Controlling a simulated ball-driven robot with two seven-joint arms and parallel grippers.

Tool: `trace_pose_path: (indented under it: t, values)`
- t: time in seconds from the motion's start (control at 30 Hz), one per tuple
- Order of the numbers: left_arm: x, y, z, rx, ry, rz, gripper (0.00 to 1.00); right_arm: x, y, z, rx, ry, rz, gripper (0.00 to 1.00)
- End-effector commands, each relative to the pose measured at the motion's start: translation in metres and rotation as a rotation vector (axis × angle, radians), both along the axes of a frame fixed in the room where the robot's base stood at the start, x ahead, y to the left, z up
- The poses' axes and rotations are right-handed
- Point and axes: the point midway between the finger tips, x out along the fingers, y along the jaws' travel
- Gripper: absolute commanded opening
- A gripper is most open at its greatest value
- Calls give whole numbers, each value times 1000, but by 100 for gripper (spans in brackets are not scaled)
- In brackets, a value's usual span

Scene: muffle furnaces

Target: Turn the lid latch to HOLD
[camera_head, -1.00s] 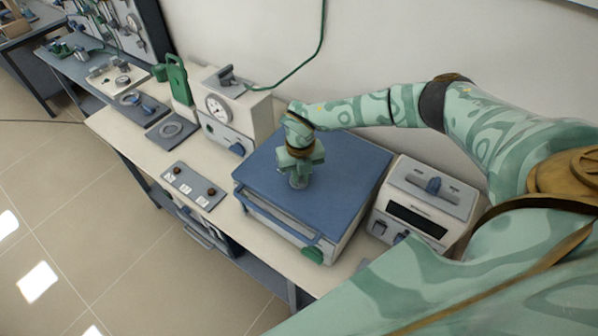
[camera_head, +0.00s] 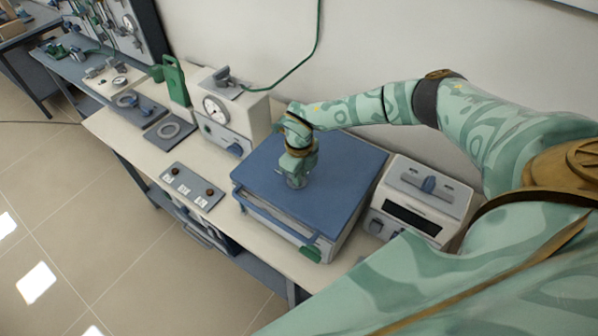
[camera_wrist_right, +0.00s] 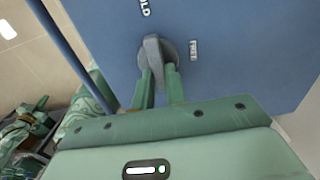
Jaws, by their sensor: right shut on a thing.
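The lid latch (camera_wrist_right: 153,52) is a grey round knob with a raised bar, set on the blue lid (camera_wrist_right: 235,50). In the head view the lid (camera_head: 340,165) is the flat top of a box, and the latch (camera_head: 296,183) shows just under my gripper. In the right wrist view the HOLD label (camera_wrist_right: 144,8), partly cut off, lies above the knob, and the FREE label (camera_wrist_right: 193,49) lies to its right. The bar's upper end points up, close to the HOLD label's direction. My left gripper is not in view.
A grey control box (camera_head: 425,205) stands right of the blue-lidded box. A gauge box (camera_head: 235,115) and a button panel (camera_head: 191,186) are to the left on the bench. A blue handle bar (camera_head: 275,222) runs along the lid's front. A green cable (camera_head: 300,65) hangs behind.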

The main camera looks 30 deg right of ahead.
Motion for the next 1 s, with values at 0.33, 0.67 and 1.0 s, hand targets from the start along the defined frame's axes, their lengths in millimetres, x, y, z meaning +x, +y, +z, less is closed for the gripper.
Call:
trace_pose_path:
  t: [0.33,0.67,1.0]
  values:
    - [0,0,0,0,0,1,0,1,0,1,0,-2,17,0]
    - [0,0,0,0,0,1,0,1,-1,1,-1,-1,15,35]
    - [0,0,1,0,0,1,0,1,-1,14,0,-2,14,35]
